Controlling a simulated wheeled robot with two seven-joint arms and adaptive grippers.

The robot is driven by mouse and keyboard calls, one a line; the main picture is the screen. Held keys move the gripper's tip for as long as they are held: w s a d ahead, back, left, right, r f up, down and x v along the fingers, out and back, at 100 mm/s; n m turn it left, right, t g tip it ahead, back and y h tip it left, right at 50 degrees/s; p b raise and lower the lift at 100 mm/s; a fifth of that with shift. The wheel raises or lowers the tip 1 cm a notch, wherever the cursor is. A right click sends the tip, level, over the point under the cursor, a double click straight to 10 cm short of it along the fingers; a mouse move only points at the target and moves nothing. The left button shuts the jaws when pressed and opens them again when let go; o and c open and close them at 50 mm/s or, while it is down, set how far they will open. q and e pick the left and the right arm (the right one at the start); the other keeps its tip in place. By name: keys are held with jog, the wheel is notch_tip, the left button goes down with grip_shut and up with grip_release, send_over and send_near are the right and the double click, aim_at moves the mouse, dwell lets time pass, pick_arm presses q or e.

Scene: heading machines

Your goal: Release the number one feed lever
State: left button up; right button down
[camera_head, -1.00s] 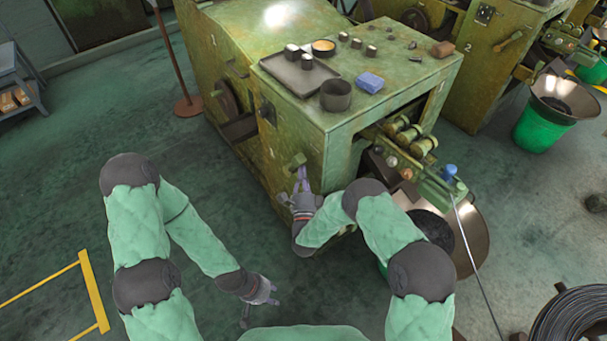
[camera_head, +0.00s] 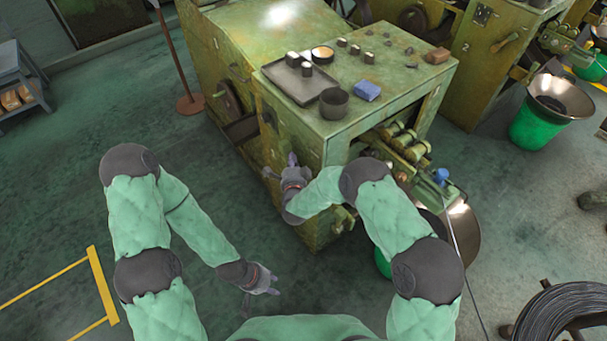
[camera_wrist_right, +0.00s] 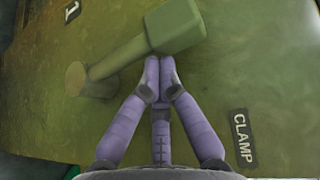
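The feed lever (camera_wrist_right: 130,57) shows in the right wrist view on the green side panel of the machine. Its round pivot is at left, and its arm slants up to a blocky green knob (camera_wrist_right: 174,25). My right gripper (camera_wrist_right: 160,68) has its fingertips together just below the knob, at or very near its underside; I cannot tell if they touch. Nothing shows between them. In the head view my right gripper (camera_head: 292,164) is against the panel of the number one machine (camera_head: 300,130) and the lever is hidden. My left gripper (camera_head: 261,294) hangs open and empty over the floor.
A "CLAMP" label (camera_wrist_right: 243,138) and a "1" label (camera_wrist_right: 71,11) are on the panel. A tray (camera_head: 300,84), dark cup (camera_head: 335,102) and blue block (camera_head: 367,90) sit on the machine top. Wire coil (camera_head: 570,315) stands at lower right.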

aim_at(287, 155)
jog(key=shift+w+a+r+n+g, duration=0.35)
jog(key=shift+w+a+g, duration=0.25)
jog(key=shift+w, duration=0.1)
jog(key=shift+w+a+f+n+g+h, duration=0.15)
jog(key=shift+w+a+n+g+h, duration=0.15)
jog(key=shift+w+g, duration=0.2)
jog(key=shift+w+a+f, duration=0.1)
jog(key=shift+w+f, duration=0.05)
jog(key=shift+w+a, duration=0.25)
jog(key=shift+w, duration=0.15)
